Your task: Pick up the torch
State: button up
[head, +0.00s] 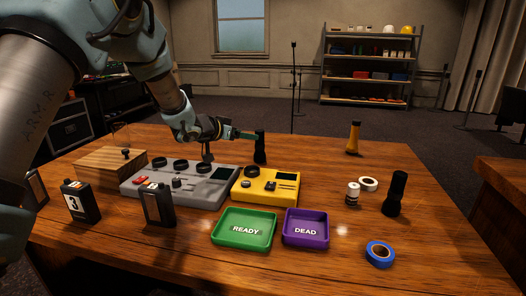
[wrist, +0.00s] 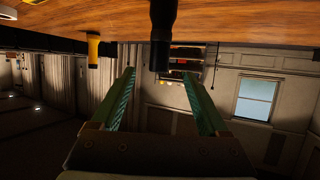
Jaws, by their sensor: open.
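A black torch-like object (head: 260,150) stands upright behind the yellow mixer in the head view, its wider end down. The wrist view is upside down, so this black object (wrist: 163,30) hangs from the top there. My gripper (head: 250,136) is level with its upper part, with the green fingers pointing at it from the left. In the wrist view my gripper (wrist: 159,73) is open and empty; the black object's narrow end lies between the fingertips in the picture, seemingly just ahead of them. Another black torch (head: 396,193) and a yellow-and-black torch (head: 354,138) stand to the right.
A grey mixer (head: 190,196) and a yellow mixer (head: 266,186) stand at mid-table. A green READY tray (head: 220,241) and a purple DEAD tray (head: 306,241) lie in front. Blue tape (head: 380,253), white tape and a small bottle are at right. Black packs stand at left.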

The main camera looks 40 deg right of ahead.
aim_at(260, 139)
jog(key=shift+f+p+x, duration=0.2)
jog(key=shift+p+x, duration=0.35)
jog(key=shift+x, duration=1.8)
jog(key=shift+f+p+x, duration=0.2)
jog(key=shift+p+x, duration=0.35)
jog(key=shift+x, duration=1.85)
jog(key=shift+a, duration=0.15)
grip_shut()
